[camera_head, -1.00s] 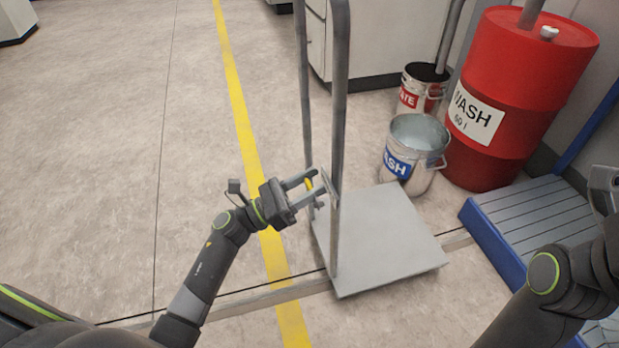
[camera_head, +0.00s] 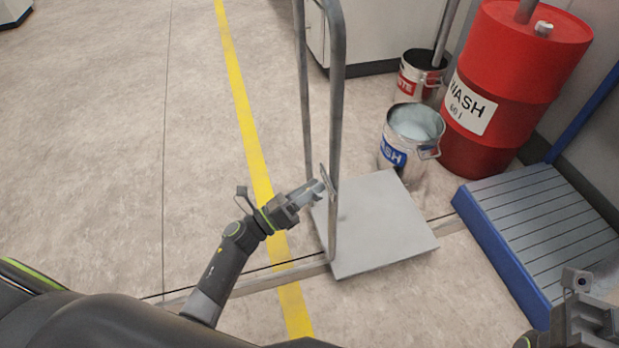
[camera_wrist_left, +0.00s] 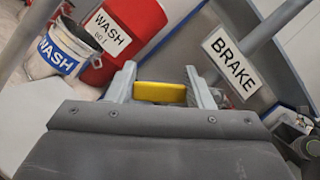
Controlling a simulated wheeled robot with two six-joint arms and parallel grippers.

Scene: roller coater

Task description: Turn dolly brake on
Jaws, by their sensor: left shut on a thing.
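The dolly (camera_head: 385,225) has a flat grey platform and a tall grey tube handle frame on its left side. A BRAKE sign (camera_wrist_left: 232,62) shows in the left wrist view. A yellow brake lever (camera_wrist_left: 160,93) lies between the fingers of my left gripper (camera_wrist_left: 163,84). In the head view my left gripper (camera_head: 319,189) is at the handle frame, shut on the lever, which is mostly hidden there. My right gripper (camera_head: 585,318) is at the bottom right corner, away from the dolly; its fingers cannot be made out.
A WASH bucket (camera_head: 412,140) stands just behind the platform. A WASTE bucket (camera_head: 420,77) and a red WASH drum (camera_head: 510,85) stand farther back. A blue-edged slatted step (camera_head: 545,220) is at the right. The floor (camera_head: 90,150) left of the yellow line is clear.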

